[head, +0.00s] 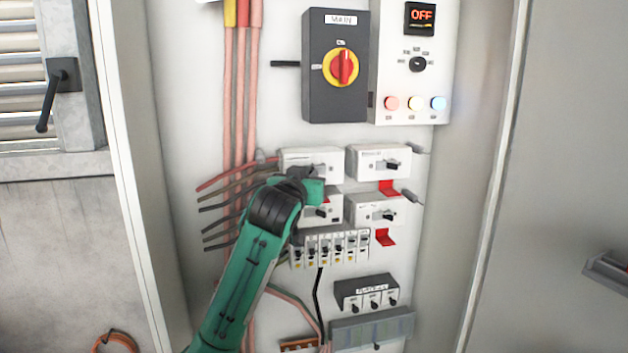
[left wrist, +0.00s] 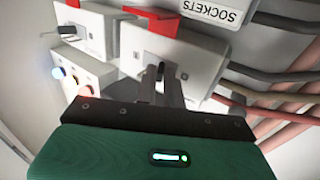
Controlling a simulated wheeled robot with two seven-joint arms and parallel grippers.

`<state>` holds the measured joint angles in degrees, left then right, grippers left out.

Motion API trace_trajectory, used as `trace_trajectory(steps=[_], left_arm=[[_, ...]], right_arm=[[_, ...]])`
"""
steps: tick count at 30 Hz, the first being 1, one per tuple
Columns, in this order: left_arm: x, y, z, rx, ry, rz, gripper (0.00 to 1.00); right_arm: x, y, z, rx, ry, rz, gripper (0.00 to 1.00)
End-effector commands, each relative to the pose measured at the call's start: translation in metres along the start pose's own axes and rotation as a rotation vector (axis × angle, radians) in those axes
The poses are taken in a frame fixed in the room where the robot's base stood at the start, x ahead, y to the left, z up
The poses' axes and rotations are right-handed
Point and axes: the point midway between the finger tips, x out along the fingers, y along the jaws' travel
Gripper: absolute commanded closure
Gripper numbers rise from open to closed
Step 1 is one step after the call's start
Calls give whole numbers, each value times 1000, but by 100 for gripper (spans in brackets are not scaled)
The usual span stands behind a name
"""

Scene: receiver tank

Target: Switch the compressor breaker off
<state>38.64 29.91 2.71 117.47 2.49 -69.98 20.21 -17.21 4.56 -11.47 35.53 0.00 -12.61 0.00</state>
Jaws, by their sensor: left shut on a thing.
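Several white breakers sit in two columns on the cabinet's back panel. My left gripper (head: 310,180) is at the upper-left breaker (head: 305,155), in front of its lower part. In the left wrist view, the fingers (left wrist: 160,88) are shut on the small dark handle of that breaker (left wrist: 185,45). Its label cannot be read, so I cannot tell whether it is the compressor breaker. The upper-right breaker (head: 375,158) has a dark handle. The lower-left breaker (head: 325,212) is partly hidden by my gripper. A "SOCKETS" label (left wrist: 218,12) shows upside down. My right gripper is not in view.
Above are a main switch box (head: 322,90) with a red-yellow rotary handle and a control box (head: 392,80) reading "OFF" with three lamps. Red tabs (head: 384,237) are by the breakers. Small breakers (head: 335,245) sit below; red cables (head: 240,110) run at left.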

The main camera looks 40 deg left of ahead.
Motion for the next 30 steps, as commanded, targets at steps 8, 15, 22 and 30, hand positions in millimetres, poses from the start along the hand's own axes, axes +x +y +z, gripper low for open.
trace_trajectory(steps=[8,15,22,30], left_arm=[[-1,-9,-1,0,1,164,100],[-1,-13,-1,-1,2,244,100],[0,-15,0,-2,0,273,100],[0,-15,-1,-2,0,274,100]], right_arm=[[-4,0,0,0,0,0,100],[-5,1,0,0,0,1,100],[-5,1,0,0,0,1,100],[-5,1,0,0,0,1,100]])
